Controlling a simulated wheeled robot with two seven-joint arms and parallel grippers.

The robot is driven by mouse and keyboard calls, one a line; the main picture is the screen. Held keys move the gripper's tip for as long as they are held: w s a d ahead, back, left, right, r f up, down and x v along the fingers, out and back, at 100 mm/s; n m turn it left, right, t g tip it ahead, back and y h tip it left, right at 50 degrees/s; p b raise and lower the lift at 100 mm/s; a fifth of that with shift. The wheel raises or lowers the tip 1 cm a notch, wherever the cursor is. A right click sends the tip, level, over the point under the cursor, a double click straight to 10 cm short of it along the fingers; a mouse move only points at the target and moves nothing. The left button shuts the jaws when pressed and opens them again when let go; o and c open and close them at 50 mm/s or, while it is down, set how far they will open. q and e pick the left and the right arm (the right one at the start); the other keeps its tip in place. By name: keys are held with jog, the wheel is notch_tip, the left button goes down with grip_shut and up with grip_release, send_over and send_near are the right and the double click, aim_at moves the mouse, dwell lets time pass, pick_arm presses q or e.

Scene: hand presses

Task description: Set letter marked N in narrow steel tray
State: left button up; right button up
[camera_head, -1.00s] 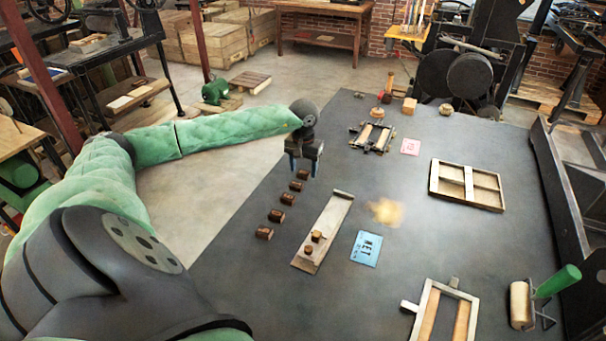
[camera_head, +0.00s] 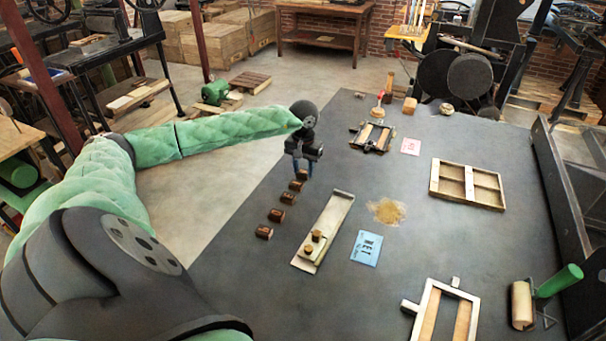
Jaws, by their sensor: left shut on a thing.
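Several small brown letter blocks stand in a slanting row, with a near block (camera_head: 264,232), a middle block (camera_head: 288,198) and a farther block (camera_head: 296,185). Their letters are too small to read. My left gripper (camera_head: 303,174) is down at the far end of the row, shut on the farthest block, which its fingers partly hide. The narrow steel tray (camera_head: 334,217) lies right of the row, with small brown pieces (camera_head: 314,243) at its near end. My right gripper is out of view.
A blue card (camera_head: 366,248) with printed letters lies right of the tray, beside a tan patch (camera_head: 387,211). Wooden frames (camera_head: 467,185) and a roller with a green handle (camera_head: 557,282) are further right. A dark frame (camera_head: 372,137) lies behind.

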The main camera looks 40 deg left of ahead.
aim_at(303, 171)
pick_arm(q)
jog(key=shift+r, duration=0.1)
jog(key=shift+r+p, duration=0.3)
jog(key=shift+r, duration=2.1)
